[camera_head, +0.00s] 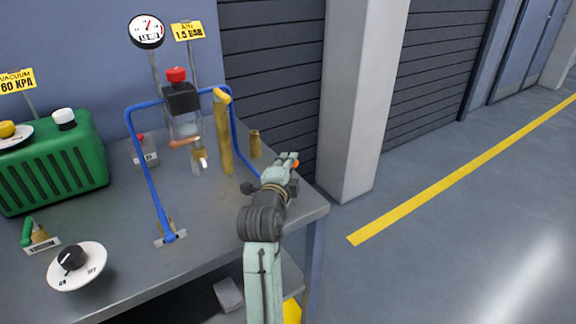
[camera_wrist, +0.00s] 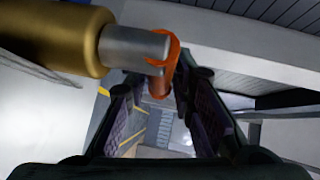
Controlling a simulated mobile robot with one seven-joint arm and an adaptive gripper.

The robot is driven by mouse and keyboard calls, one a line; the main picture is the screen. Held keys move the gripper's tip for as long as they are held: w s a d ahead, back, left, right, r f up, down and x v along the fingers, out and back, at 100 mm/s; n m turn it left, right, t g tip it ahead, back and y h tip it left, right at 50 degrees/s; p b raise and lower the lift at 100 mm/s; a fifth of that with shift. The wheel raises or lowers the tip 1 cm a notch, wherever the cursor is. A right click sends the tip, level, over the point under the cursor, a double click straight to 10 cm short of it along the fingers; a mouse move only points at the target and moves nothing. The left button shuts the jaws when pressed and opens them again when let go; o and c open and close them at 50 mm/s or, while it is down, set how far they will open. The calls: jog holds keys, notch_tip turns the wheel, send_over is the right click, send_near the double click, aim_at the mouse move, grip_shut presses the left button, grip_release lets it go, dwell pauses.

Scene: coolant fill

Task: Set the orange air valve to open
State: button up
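The orange air valve handle (camera_wrist: 165,62) is wrapped around the end of a silver stem (camera_wrist: 133,47) on a brass body (camera_wrist: 60,35) in the wrist view. Its free end points down the picture, between the fingers. My gripper (camera_wrist: 163,100) is open, with one dark finger on each side of the handle. Both fingers look apart from it, though depth is hard to judge. In the head view my gripper (camera_head: 287,160) is at the bench's right edge, with a small orange bit (camera_head: 296,164) showing beside its fingertips. Most of the valve is hidden there.
A blue pipe frame (camera_head: 150,180) stands on the bench (camera_head: 110,225) left of my gripper. A short brass post (camera_head: 255,145) stands just behind it. A green unit (camera_head: 55,170) and a black-knobbed dial (camera_head: 75,265) are left. A pillar (camera_head: 355,100) rises right; floor beyond is clear.

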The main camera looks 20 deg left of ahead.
grip_shut()
